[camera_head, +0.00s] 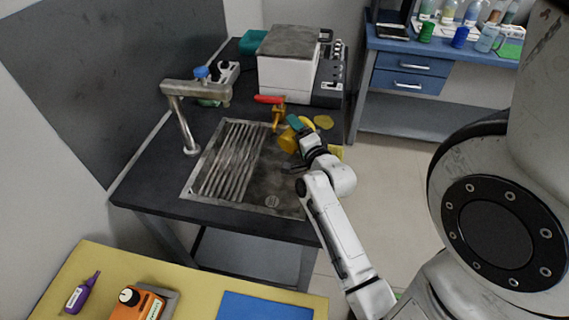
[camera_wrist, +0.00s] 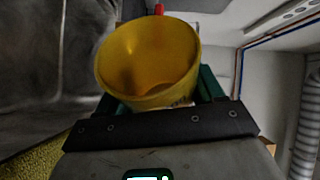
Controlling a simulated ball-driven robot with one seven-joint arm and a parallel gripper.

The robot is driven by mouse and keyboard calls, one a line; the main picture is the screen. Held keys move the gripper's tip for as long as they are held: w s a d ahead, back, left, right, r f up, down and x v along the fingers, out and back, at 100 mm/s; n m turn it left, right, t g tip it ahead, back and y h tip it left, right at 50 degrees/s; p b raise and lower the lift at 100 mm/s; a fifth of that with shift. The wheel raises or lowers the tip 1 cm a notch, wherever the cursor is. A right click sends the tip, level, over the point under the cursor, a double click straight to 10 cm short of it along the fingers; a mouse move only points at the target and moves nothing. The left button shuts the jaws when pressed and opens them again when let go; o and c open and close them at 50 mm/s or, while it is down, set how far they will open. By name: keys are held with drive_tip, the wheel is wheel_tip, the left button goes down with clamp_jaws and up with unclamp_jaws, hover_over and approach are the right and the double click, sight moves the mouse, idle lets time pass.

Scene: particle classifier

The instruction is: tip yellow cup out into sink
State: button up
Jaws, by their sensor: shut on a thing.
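The yellow cup (camera_head: 288,141) is held by my gripper (camera_head: 298,128) above the right far part of the sink (camera_head: 285,190) in the head view. In the wrist view the yellow cup (camera_wrist: 150,65) sits between the green fingers of my gripper (camera_wrist: 165,95), with its open mouth facing the camera side. The cup looks tilted. I see no contents in it, but its inside is shaded. The sink's basin lies right of its ribbed drainboard. The fingertips are partly hidden by the cup.
A metal faucet (camera_head: 190,105) stands at the sink's left. A red-handled yellow valve (camera_head: 275,108) stands behind the cup. A white box-shaped device (camera_head: 288,75) is at the back. A yellow round lid-like thing (camera_head: 323,122) lies right of the cup. A yellow table (camera_head: 100,262) is in front.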

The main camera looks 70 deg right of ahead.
sight(290, 129)
drive_tip(key=shift+w+a+r+n+t+h+b, duration=0.2)
drive_tip(key=shift+a+r+n+b, duration=0.1)
drive_tip(key=shift+n, duration=0.3)
drive_tip(key=shift+w+a+r+n+t+h+b, duration=0.1)
drive_tip(key=shift+a+r+n+t+h+b, duration=0.15)
drive_tip(key=shift+n, duration=0.35)
idle(1.0)
drive_tip(key=shift+w+a+r+n+t+h+b, duration=0.15)
drive_tip(key=shift+w+a+r+n+t+b, duration=0.15)
drive_tip(key=shift+n+b, duration=0.55)
drive_tip(key=shift+w+a+r+n+t+h+b, duration=0.1)
drive_tip(key=shift+a+r+n+t+b, duration=0.1)
drive_tip(key=shift+a+n+t+b, duration=0.55)
idle(1.2)
drive_tip(key=shift+s+d+g+p, duration=0.1)
drive_tip(key=shift+d+g+p, duration=0.2)
drive_tip(key=shift+d+g, duration=0.1)
idle(0.4)
